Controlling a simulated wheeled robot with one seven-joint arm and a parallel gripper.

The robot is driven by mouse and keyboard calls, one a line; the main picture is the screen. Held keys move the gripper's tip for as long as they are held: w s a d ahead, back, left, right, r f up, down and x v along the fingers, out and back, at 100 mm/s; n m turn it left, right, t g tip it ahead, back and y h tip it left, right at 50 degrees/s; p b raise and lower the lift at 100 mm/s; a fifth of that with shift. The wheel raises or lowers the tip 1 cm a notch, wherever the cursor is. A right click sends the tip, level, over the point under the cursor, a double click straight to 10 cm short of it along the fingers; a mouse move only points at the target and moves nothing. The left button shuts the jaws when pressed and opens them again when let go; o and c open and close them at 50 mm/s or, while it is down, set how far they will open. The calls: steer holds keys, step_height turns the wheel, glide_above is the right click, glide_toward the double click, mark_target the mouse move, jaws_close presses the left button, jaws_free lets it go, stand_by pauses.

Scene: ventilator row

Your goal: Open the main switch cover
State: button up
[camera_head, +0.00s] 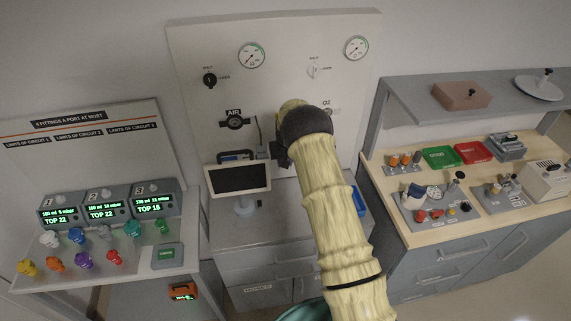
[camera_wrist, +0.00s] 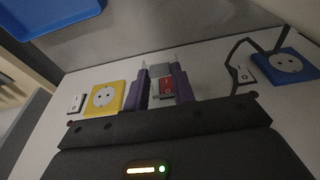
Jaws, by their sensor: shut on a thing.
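In the wrist view, my gripper (camera_wrist: 160,72) has its two purple-grey fingers on either side of a small grey piece, which looks like the main switch cover (camera_wrist: 159,70). The fingers are shut on it. Just below the cover, between the fingers, is the red main switch (camera_wrist: 166,88) with a pale marking. The fingers hide the sides of both. In the head view, my arm hides the switch, and the dark end of my gripper (camera_head: 274,150) shows beside the monitor, near the wall panel. I cannot tell how far the cover is tilted.
A yellow socket (camera_wrist: 104,98) and a small white switch (camera_wrist: 75,103) lie left of the fingers. A blue socket (camera_wrist: 287,66) and another white switch (camera_wrist: 244,74) lie right, with a dark cable there. The monitor (camera_head: 239,179) stands close to my gripper.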

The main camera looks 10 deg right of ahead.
steer(key=shift+w+r+g, duration=0.35)
steer(key=shift+r+g, duration=0.2)
steer(key=shift+g, duration=0.45)
steer(key=o, duration=1)
steer(key=shift+r+b, duration=0.15)
steer(key=shift+b, duration=0.15)
step_height(320, 180, up, 17)
steer(key=b, duration=0.4)
steer(key=shift+s, duration=0.35)
steer(key=shift+r, duration=0.1)
